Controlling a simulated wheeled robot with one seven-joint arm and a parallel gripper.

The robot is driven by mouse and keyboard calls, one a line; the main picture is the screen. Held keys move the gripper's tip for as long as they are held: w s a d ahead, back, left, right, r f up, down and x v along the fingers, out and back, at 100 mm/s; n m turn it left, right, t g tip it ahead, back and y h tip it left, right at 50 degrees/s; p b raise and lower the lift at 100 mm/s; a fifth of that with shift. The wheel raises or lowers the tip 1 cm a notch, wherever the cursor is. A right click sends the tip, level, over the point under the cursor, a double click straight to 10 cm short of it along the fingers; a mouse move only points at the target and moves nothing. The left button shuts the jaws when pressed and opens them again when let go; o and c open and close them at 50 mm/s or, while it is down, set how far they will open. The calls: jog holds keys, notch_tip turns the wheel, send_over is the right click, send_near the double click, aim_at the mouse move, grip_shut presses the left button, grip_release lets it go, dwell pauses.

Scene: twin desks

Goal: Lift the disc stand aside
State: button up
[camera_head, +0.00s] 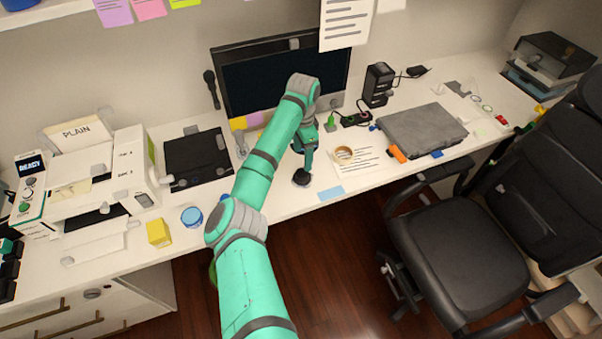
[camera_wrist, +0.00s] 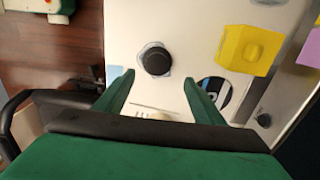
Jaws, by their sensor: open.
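A small dark round piece on a grey base, which looks like the disc stand (camera_head: 301,178), stands near the desk's front edge. In the wrist view the disc stand (camera_wrist: 156,59) shows its round black top, just beyond and roughly centred between my fingertips. My gripper (camera_head: 304,167) points down close above it in the head view. In the wrist view my gripper (camera_wrist: 158,78) has its two green fingers spread apart with nothing held between them. I cannot tell whether either finger touches the stand.
A paper sheet with a tape roll (camera_head: 344,154) lies right of the stand, and a blue note (camera_head: 330,193) lies at the front edge. A monitor (camera_head: 285,75) stands behind. A yellow piece (camera_wrist: 248,48) and a partly hidden patterned disc (camera_wrist: 214,88) lie nearby.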

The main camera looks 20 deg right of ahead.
aim_at(302, 172)
notch_tip(302, 172, down, 3)
jog(key=shift+w+r, duration=0.1)
jog(key=shift+r, duration=0.05)
jog(key=shift+s+a+f, duration=0.1)
jog(key=shift+s+f, duration=0.05)
jog(key=shift+f, duration=0.75)
jog(key=shift+s+a+f, duration=0.1)
jog(key=shift+s+f, duration=0.05)
jog(key=shift+f, duration=0.7)
jog(key=shift+s+f, duration=0.15)
jog(key=shift+f, duration=0.75)
jog(key=c, duration=1.3)
